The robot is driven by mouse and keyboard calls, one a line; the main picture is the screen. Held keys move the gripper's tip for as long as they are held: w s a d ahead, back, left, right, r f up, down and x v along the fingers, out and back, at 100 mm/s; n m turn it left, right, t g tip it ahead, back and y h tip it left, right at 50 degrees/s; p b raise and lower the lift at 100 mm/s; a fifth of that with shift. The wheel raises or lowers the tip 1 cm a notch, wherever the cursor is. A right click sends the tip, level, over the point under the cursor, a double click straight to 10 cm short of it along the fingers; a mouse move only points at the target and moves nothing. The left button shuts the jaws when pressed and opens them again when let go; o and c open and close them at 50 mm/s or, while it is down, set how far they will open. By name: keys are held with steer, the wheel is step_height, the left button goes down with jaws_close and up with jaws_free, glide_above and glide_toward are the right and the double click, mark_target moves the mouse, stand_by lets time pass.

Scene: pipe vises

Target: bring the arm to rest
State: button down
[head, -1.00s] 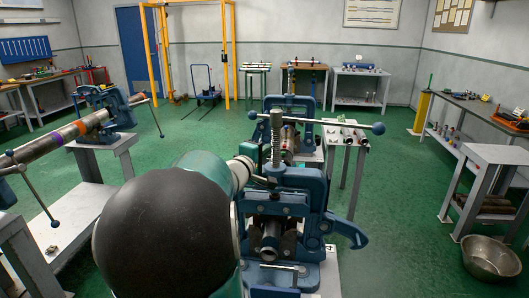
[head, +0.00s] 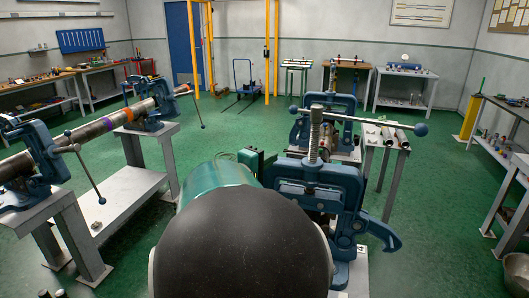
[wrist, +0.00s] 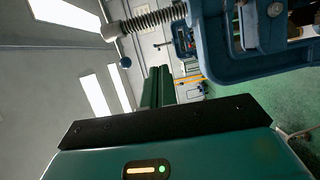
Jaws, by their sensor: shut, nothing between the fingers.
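My gripper shows in the wrist view (wrist: 158,80) as two dark green fingers side by side, shut with nothing between them. In the head view my arm's black dome and teal link fill the lower middle and hide much of the gripper. The near blue pipe vise (head: 335,195) stands just right of my arm in the head view. The same kind of blue vise frame, with a threaded screw (wrist: 150,20), crosses the top right of the wrist view, beside and apart from the fingers.
A long pipe (head: 98,127) lies across two blue vises on stands at the left. A workbench (head: 505,125) is at the right. Green floor (head: 440,190) is clear between.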

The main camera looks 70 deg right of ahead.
steer(key=shift+a, duration=0.1)
steer(key=w+a+f+n+t+y, duration=0.1)
steer(key=w+a+f+t+y, duration=0.25)
steer(key=a, duration=0.85)
steer(key=w+a+f+t+y, duration=0.25)
steer(key=w+a+y, duration=0.2)
steer(key=a, duration=0.75)
steer(key=w+a+f+n+t+y, duration=0.1)
steer(key=w+a+f+t+y, duration=0.25)
steer(key=a, duration=0.95)
steer(key=s+a+n+y, duration=0.1)
steer(key=a+y, duration=0.4)
steer(key=a, duration=0.8)
steer(key=shift+s+t+y, duration=0.25)
steer(key=shift+t+y, duration=0.1)
steer(key=shift+d+f, duration=0.1)
steer(key=shift+d, duration=0.2)
